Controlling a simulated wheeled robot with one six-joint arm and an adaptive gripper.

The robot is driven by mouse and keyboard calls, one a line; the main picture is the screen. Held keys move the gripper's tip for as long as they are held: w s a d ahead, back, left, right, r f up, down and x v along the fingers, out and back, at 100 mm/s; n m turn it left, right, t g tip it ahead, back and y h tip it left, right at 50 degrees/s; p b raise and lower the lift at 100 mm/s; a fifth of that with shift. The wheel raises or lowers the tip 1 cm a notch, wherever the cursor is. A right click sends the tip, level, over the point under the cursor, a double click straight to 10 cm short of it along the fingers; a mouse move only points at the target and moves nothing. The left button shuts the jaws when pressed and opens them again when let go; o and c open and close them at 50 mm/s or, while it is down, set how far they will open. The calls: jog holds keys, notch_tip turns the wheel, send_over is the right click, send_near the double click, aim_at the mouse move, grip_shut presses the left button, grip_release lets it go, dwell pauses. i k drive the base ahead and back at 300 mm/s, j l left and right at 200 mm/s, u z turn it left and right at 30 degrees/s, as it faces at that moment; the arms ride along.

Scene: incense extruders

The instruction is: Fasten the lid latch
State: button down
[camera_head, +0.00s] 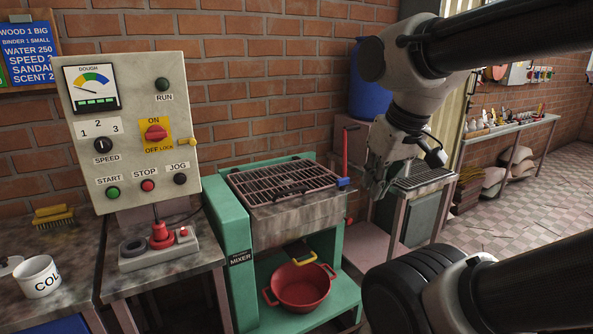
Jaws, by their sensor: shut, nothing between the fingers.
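The green mixer (236,220) stands in the middle, with a dark slatted grille lid (280,185) lying flat over its metal trough (300,212). A small blue piece (344,183) sits at the lid's right front corner; it may be the latch, but I cannot tell whether it is fastened. An upright red bar (345,150) rises behind it. My gripper (377,190) points down just right of the blue piece, shut and empty. It looks apart from the piece, though the depth is hard to judge.
The control panel (130,130) and a red-knobbed box (160,245) stand left. Another grated machine (415,180) is close behind my gripper. Tiled floor (500,215) is open at right.

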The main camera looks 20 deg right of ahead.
aim_at(341, 183)
jog(key=z, duration=0.8)
